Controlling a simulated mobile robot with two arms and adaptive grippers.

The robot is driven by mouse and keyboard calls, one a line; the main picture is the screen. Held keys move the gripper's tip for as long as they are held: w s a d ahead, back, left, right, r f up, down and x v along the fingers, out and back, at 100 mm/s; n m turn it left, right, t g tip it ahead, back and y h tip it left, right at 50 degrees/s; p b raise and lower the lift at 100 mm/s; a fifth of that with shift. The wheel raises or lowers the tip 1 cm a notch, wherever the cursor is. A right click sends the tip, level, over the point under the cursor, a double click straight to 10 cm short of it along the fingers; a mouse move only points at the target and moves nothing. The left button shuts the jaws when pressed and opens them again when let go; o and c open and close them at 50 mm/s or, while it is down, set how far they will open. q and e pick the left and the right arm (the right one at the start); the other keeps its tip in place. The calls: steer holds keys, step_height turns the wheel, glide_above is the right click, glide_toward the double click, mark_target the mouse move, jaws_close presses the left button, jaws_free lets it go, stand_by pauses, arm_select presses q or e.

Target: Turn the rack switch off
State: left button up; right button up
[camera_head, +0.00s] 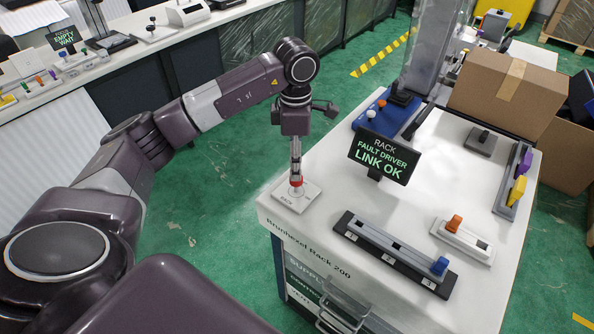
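The rack switch (297,197) is a white square plate with dark lettering at the near left corner of the white table. A small red part (296,182) shows above the plate, directly under my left gripper. My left gripper (295,172) points straight down over the plate, its slim fingers close together. Its tips meet or nearly touch the red part and hide most of the lever, so which way the lever is set cannot be told. A dark display (384,157) beside it reads "RACK FAULT DRIVER LINK OK". My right gripper is not in view.
On the same table (440,150) are a numbered slider with a blue knob (440,266), an orange-knobbed switch (454,224), a purple-and-yellow switch strip (517,190), a blue unit (371,115) and a cardboard box (507,85). Green floor (200,200) is open to the left.

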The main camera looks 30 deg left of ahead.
arm_select(q)
steer(key=shift+f+p, duration=0.45)
steer(key=shift+f, duration=1.95)
steer(key=shift+c, duration=0.2)
steer(key=c, duration=1.1)
